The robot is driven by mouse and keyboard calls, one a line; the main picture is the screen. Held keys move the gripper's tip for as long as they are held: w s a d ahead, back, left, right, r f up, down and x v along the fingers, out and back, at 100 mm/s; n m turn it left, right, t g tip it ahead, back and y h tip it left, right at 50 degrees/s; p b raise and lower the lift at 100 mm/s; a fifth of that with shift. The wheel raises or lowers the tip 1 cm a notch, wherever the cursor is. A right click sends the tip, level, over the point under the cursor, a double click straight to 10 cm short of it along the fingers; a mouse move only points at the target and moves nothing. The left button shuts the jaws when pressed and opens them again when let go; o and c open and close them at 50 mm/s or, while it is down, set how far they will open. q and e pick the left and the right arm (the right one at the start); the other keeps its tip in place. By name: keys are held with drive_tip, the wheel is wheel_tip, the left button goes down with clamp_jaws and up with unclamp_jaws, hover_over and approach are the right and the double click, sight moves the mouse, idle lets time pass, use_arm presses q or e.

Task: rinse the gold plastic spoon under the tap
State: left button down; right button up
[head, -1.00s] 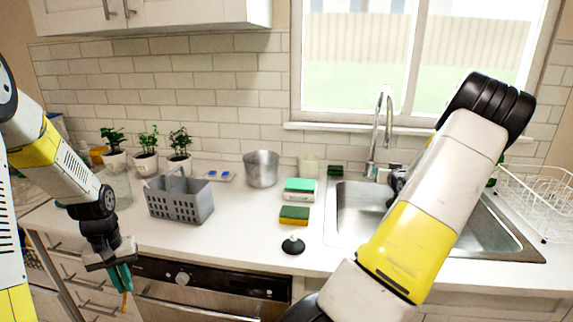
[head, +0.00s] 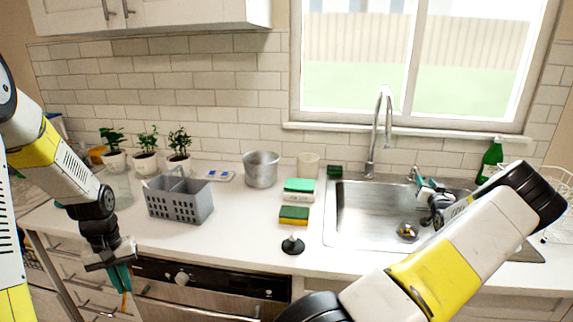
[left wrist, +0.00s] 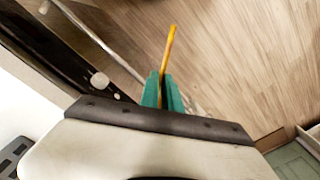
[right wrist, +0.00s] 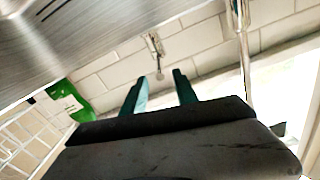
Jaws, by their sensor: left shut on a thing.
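The gold spoon (left wrist: 169,45) is in my left gripper (left wrist: 163,85), shut on it. In the head view this gripper (head: 118,275) hangs at the counter's front left, with the spoon (head: 124,300) pointing down; its far end is hidden between the fingers. The tap (head: 385,130) stands behind the sink, and its spout pipe shows in the right wrist view (right wrist: 243,60). My right gripper (head: 425,184) is over the back of the sink, near the small tap lever (head: 413,172). In the right wrist view the fingers (right wrist: 160,83) are open and empty, with the lever (right wrist: 156,52) beyond the gap.
The sink (head: 362,215) is empty, with a drain. A green bottle (head: 490,160) and a white dish rack (head: 558,215) stand at right. Sponges (head: 294,214), a black-handled stopper (head: 293,245), a metal pot (head: 261,170) and a grey caddy (head: 180,207) occupy the counter left of it.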

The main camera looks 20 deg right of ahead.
sight(423, 176)
drive_tip(key=shift+x, duration=2.25)
clamp_jaws()
